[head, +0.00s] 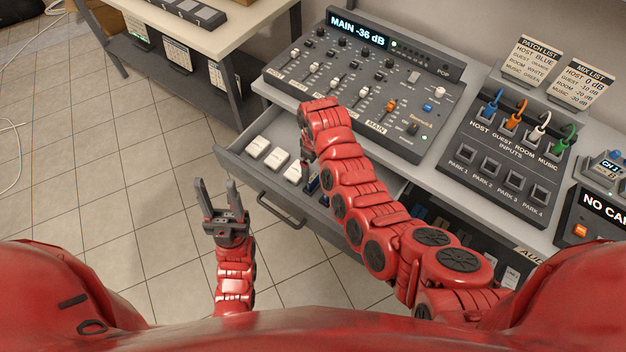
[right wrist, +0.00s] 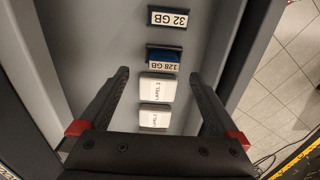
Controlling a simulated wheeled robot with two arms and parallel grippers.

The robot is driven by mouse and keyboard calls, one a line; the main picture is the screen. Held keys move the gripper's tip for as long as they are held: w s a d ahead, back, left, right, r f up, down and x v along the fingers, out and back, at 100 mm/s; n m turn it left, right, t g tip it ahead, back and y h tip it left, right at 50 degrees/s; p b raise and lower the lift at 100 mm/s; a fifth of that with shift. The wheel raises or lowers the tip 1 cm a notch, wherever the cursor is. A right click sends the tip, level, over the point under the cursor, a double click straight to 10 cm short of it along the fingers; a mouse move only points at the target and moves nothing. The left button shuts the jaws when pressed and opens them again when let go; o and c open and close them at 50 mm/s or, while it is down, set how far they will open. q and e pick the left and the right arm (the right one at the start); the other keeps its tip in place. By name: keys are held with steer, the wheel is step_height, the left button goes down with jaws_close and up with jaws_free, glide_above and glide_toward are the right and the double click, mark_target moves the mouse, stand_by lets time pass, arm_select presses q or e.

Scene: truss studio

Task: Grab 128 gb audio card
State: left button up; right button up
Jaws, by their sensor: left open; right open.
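The 128 GB card (right wrist: 163,60) lies in the open drawer (head: 235,160). It is dark blue with a white label, upside down in the right wrist view. It lies between the 32 GB card (right wrist: 168,19) and a white block marked LAPEL 2 (right wrist: 158,87). My right gripper (right wrist: 158,74) is open and empty above the drawer, its fingers on either side of the row, close to the 128 GB card. In the head view my right arm hides most of the cards. My left gripper (head: 216,184) is open and empty over the floor, left of the drawer.
Several white blocks (head: 275,158) lie in the drawer, which has a dark handle (head: 281,211). An audio mixer (head: 365,90) and an inputs panel (head: 505,155) stand on the counter above. A side table (head: 215,35) stands at the back left.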

mark_target(313, 177)
steer(key=shift+s+f, duration=0.1)
steer(key=shift+f, duration=0.8)
steer(key=shift+s+a+f+p, duration=0.15)
steer(key=shift+f+p, duration=0.15)
steer(key=shift+f, duration=0.35)
steer(key=shift+a+f+p, duration=0.1)
steer(key=shift+f+p, duration=0.2)
steer(key=shift+f, duration=0.35)
steer(key=shift+f+b, duration=0.45)
steer(key=shift+f, duration=0.65)
steer(key=c, duration=1.4)
steer(key=shift+c, duration=0.2)
steer(key=shift+r, duration=0.15)
